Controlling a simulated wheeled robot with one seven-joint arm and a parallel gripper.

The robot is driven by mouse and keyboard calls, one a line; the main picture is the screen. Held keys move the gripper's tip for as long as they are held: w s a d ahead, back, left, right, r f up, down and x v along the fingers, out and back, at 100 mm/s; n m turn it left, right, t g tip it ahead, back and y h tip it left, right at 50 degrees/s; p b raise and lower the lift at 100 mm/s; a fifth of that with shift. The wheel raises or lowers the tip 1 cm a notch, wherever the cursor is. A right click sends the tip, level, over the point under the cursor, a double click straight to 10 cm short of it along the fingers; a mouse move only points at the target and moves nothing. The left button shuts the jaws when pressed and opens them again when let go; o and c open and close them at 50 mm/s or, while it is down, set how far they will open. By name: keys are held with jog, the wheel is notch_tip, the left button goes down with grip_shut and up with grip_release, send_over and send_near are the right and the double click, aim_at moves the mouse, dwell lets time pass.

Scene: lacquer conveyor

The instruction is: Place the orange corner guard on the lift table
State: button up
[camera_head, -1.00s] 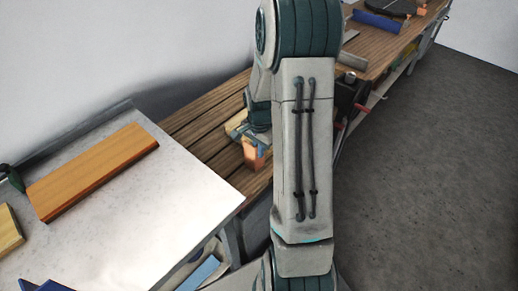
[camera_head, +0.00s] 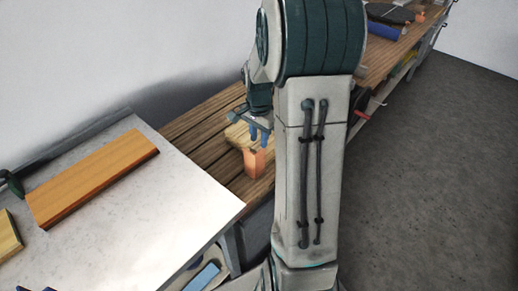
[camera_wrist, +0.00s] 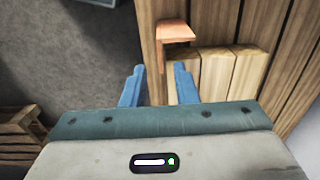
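The orange corner guard (camera_head: 255,164) stands near the front edge of the slatted wooden bench. In the wrist view the corner guard (camera_wrist: 176,32) shows an L-shaped profile, just beyond my fingertips. My gripper (camera_wrist: 158,70) is open and empty, with blue fingers apart. One leg of the guard lines up with the gap between them, but I cannot tell its exact distance. In the head view my gripper (camera_head: 259,134) is just above the guard, partly hidden by my arm. No table is clearly identifiable as the lift table; a grey-topped table (camera_head: 170,205) stands at left.
Pale wooden blocks (camera_wrist: 214,72) lie beside the guard on the bench (camera_head: 205,125). An orange-brown board (camera_head: 92,175) lies on the grey-topped table, whose right part is clear. A slatted crate (camera_wrist: 18,128) shows low in the wrist view. Bare floor (camera_head: 440,170) is at right.

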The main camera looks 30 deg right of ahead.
notch_tip(320, 180, up, 3)
jog(key=shift+r, duration=0.1)
jog(key=s+a+r+n+t, duration=0.1)
jog(key=s+a+r+n, duration=0.2)
jog(key=s+a+n, duration=0.4)
jog(key=s+a+r+n+t, duration=0.2)
jog(key=s+a+r+n, duration=0.2)
jog(key=s+a+n, duration=0.3)
jog(key=s, duration=0.3)
jog(key=shift+a+r, duration=0.2)
jog(key=shift+a, duration=0.15)
